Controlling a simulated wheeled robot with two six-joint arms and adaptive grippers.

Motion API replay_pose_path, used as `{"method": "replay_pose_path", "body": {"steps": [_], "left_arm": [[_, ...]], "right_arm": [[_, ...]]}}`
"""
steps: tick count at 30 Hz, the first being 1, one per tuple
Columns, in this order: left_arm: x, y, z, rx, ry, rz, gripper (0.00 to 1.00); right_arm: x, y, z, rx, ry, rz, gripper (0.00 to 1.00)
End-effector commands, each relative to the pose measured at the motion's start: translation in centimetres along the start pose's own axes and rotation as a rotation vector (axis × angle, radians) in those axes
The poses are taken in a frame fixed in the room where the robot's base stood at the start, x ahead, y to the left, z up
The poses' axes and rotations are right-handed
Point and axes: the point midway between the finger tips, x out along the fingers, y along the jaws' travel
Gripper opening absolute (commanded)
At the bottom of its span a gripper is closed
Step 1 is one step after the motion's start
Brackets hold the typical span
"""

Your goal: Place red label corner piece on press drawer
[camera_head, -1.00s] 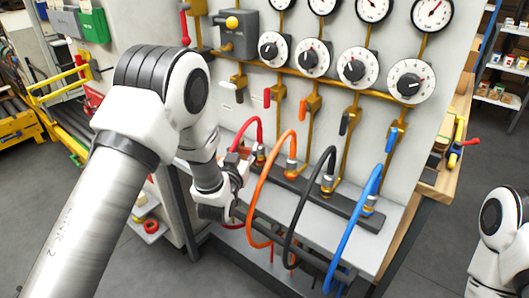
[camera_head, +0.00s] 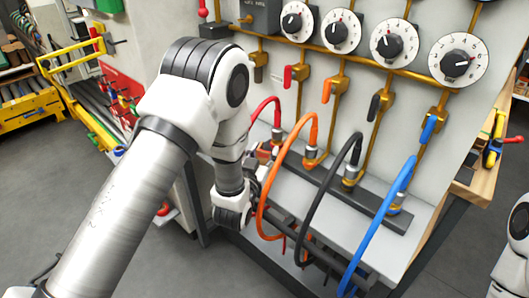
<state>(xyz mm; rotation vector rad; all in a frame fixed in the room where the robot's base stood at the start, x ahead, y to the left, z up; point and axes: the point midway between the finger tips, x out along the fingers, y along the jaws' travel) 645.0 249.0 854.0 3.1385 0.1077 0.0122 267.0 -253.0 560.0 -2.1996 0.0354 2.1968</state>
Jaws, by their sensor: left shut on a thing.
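My left gripper (camera_head: 259,172) is beside the grey bench, just left of the orange hose (camera_head: 267,200) and below the red hose (camera_head: 262,108). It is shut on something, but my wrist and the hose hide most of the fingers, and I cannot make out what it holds. I cannot pick out the red label corner piece or a press drawer in this view. My right gripper is out of view; only part of my right arm shows at the lower right edge.
A black hose (camera_head: 319,190) and a blue hose (camera_head: 382,222) arch over the bench's front. Behind stands a panel with white dials (camera_head: 459,60) and coloured valve handles. A yellow rack (camera_head: 88,118) stands at left. Grey floor is clear at lower left.

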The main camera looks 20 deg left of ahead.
Motion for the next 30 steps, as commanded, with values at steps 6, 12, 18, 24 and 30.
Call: {"method": "replay_pose_path", "body": {"steps": [6,12,18,24,30], "left_arm": [[0.0,0.0,0.1,0.000,0.000,0.000,0.69],[0.0,0.0,0.0,0.000,0.001,0.000,0.69],[-1.7,0.0,-0.3,0.000,-0.003,0.001,0.69],[-6.9,0.0,-0.2,0.002,-0.005,0.001,0.69],[-11.0,0.1,-0.3,0.001,-0.003,0.002,0.69]], "right_arm": [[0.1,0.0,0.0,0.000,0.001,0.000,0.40],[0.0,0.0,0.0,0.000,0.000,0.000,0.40],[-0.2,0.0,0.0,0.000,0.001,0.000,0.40],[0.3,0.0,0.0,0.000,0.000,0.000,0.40],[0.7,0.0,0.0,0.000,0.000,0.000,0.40]]}}
